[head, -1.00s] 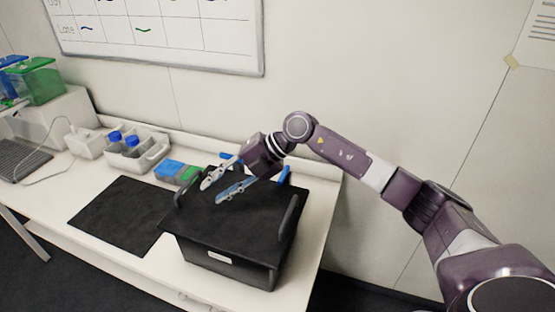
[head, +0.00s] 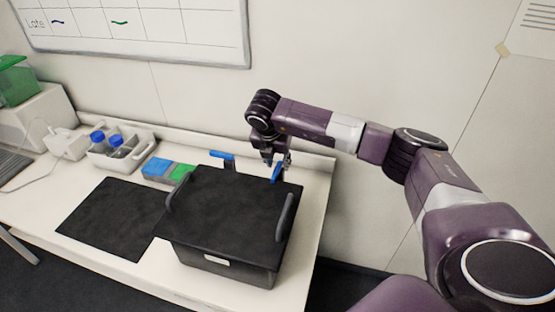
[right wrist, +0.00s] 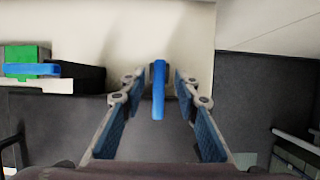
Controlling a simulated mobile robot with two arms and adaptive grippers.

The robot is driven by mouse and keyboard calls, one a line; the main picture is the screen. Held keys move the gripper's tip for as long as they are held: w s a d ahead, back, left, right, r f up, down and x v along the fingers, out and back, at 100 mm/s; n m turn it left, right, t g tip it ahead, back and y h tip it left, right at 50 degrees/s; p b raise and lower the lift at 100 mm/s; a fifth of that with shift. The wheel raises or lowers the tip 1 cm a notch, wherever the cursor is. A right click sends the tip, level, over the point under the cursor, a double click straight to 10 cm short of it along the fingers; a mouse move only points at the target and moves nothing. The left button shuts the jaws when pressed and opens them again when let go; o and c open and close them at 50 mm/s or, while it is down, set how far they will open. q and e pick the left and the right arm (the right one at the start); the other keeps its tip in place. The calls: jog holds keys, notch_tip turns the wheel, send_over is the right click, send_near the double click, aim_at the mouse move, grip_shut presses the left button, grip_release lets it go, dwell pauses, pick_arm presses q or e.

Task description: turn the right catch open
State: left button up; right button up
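The right catch (head: 277,173) is a blue lever at the back edge of the black box, by the right corner. It points toward the front, over the lid (head: 225,200). The left catch (head: 222,156) is also blue and lies sideways along the back edge. My right gripper (head: 277,162) points down at the right catch and partly covers it. In the right wrist view my right gripper (right wrist: 158,95) is open, with the blue right catch (right wrist: 158,88) upright between its fingers and a gap on both sides. My left gripper is out of view.
The lid carries two dark upright handles, the right one (head: 285,217) nearest the catch. A dark mat (head: 112,217) lies left of the box. Blue and green blocks (head: 157,167) and a bottle caddy (head: 118,152) stand behind it. The wall is close behind the bench.

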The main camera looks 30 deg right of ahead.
jog(key=shift+w+d+f, duration=0.15)
jog(key=shift+f, duration=0.4)
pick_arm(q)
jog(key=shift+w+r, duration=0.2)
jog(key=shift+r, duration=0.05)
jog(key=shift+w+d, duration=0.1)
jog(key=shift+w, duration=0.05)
pick_arm(e)
grip_shut()
